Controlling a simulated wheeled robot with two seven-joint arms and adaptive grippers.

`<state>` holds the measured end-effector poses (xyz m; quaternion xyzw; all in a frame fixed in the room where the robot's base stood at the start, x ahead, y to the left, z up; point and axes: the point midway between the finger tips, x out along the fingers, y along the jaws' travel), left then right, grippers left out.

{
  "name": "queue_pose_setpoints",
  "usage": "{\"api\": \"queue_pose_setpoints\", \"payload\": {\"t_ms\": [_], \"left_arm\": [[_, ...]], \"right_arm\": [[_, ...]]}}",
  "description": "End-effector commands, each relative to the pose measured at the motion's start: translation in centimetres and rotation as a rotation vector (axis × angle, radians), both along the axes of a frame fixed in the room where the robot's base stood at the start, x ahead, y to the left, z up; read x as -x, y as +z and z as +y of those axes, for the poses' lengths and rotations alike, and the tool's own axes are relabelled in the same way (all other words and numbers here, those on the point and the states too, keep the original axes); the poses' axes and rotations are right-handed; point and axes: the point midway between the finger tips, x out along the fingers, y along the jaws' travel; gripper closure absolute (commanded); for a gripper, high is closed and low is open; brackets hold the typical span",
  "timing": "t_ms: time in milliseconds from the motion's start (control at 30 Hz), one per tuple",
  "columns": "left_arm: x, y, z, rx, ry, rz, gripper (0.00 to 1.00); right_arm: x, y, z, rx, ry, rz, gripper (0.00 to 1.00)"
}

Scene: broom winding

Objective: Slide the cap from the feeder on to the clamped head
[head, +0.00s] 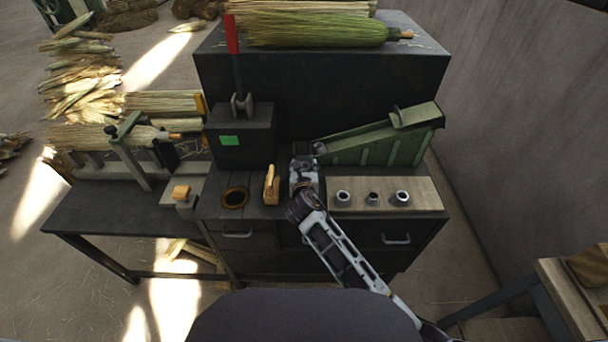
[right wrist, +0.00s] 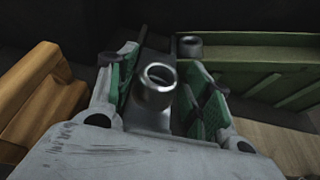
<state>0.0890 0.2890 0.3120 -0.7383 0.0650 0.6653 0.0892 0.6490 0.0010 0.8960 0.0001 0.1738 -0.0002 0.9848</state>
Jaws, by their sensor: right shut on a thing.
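My right gripper (head: 304,157) is at the lower left end of the green feeder (head: 375,148). In the right wrist view my gripper (right wrist: 160,95) is shut on a grey metal cap (right wrist: 155,92), its round opening facing the camera. Another grey cap (right wrist: 190,46) sits at the feeder's end, just beyond the fingers; the feeder (right wrist: 260,65) runs off to the right. The clamped head (head: 105,137), a straw bundle, lies in the clamp frame (head: 130,155) at the left, its tied end pointing right. My left gripper is not in view.
A wooden board (head: 385,206) with several metal rings lies right of my gripper. A wooden tool (head: 271,186) and a dark round ring (head: 235,198) are on the bench to its left. A dark box with a red lever (head: 232,35) stands between gripper and clamp.

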Motion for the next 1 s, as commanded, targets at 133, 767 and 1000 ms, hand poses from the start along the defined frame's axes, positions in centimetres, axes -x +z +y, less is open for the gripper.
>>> {"api": "queue_pose_setpoints", "payload": {"t_ms": [133,767,1000], "left_arm": [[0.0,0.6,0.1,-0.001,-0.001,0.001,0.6],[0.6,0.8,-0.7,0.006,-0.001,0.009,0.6],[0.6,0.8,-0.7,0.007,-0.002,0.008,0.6]], "right_arm": [[0.0,-1.6,0.0,0.001,-0.001,0.004,0.64],[0.1,-2.9,-0.1,0.003,-0.001,0.007,0.28],[0.1,-2.7,0.0,0.001,0.0,0.003,0.28]]}}
